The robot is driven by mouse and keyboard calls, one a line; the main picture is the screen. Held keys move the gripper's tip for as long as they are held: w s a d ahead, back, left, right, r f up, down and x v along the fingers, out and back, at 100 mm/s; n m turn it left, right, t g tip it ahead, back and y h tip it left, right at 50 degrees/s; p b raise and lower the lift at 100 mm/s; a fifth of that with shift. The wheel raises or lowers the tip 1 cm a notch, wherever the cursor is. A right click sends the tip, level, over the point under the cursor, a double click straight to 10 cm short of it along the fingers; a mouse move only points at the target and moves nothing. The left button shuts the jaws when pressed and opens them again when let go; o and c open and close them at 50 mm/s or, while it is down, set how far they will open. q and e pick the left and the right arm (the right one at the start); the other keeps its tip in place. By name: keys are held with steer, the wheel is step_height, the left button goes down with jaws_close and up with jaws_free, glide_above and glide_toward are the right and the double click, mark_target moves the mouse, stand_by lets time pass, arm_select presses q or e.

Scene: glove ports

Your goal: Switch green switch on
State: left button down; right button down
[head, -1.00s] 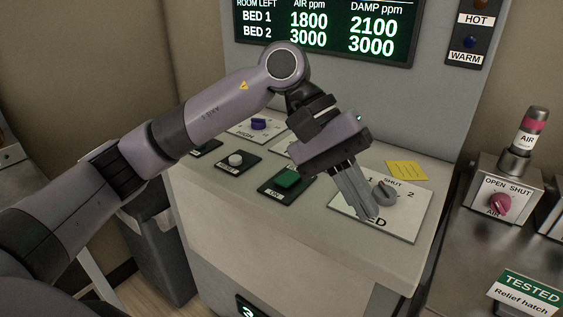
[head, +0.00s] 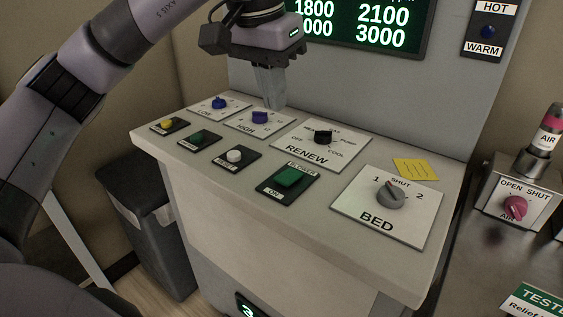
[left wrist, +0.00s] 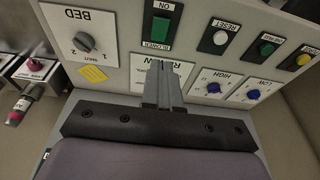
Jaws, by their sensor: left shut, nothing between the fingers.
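A green rocker switch (head: 289,177) labelled BLOWER and ON sits on a dark plate at the front of the sloped console. It also shows in the left wrist view (left wrist: 160,29). A smaller green button (head: 198,137) sits farther left in the same row, and it shows in the left wrist view too (left wrist: 266,49). My left gripper (head: 274,106) is shut and empty. It hangs above the back of the console, near the HIGH and RENEW plates, apart from the green switch. In the left wrist view its fingers (left wrist: 164,66) point toward the BLOWER plate. My right gripper is not in view.
The console also carries a grey BED knob (head: 391,194), a black RENEW knob (head: 323,137), a white RESET button (head: 234,156), a yellow button (head: 167,124) and two blue-purple knobs. A display panel (head: 350,30) stands behind. A red AIR knob (head: 515,207) is at right.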

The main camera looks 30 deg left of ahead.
arm_select(q)
steer(key=shift+f, duration=0.1)
glide_above(284, 178)
steer(key=f, duration=1.2)
steer(key=shift+s+f, duration=0.1)
steer(key=shift+s, duration=0.25)
steer(key=shift+s+f, duration=0.1)
steer(key=shift+f, duration=0.6)
